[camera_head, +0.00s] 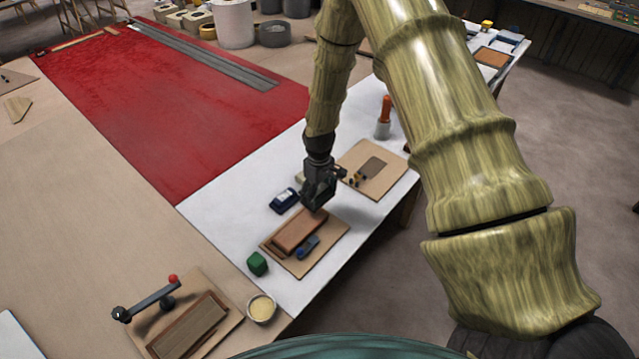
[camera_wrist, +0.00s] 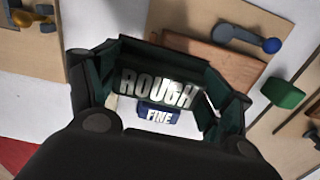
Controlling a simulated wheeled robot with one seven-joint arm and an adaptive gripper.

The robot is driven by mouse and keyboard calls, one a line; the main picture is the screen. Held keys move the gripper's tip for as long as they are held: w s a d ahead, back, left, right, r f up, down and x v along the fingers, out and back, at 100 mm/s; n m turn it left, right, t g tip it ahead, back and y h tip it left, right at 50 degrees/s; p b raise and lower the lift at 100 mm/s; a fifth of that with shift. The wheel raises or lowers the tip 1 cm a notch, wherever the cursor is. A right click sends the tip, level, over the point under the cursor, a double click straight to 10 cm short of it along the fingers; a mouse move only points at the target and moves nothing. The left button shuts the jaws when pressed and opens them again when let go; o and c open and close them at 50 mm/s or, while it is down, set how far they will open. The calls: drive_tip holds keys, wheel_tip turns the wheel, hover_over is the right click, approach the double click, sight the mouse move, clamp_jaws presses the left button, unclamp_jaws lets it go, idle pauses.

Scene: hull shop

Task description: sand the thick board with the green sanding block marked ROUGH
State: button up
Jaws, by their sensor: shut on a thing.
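My gripper (camera_head: 317,198) is shut on the green sanding block (camera_wrist: 157,88), whose word ROUGH reads between the fingers in the wrist view. The thick reddish-brown board (camera_head: 299,232) lies on a tan base panel with a blue clamp (camera_head: 308,248) beside it. The board also shows in the wrist view (camera_wrist: 215,62), partly behind the fingers. My gripper is at the board's far end in the head view; I cannot tell whether the block touches it. The blue block marked FINE (camera_wrist: 158,115) lies on the white bench, left of my gripper in the head view (camera_head: 284,200).
A green cube (camera_head: 257,263) and a bowl of pale yellow stuff (camera_head: 261,308) are in front. A panel with a thin brown piece (camera_head: 374,166) lies behind right, near an orange-handled tool (camera_head: 384,118). A red-knobbed clamp (camera_head: 150,298) stands at front left. The red sheet (camera_head: 180,110) is mostly clear.

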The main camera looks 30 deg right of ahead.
drive_tip(key=shift+r+p, duration=0.55)
drive_tip(key=shift+r, duration=0.8)
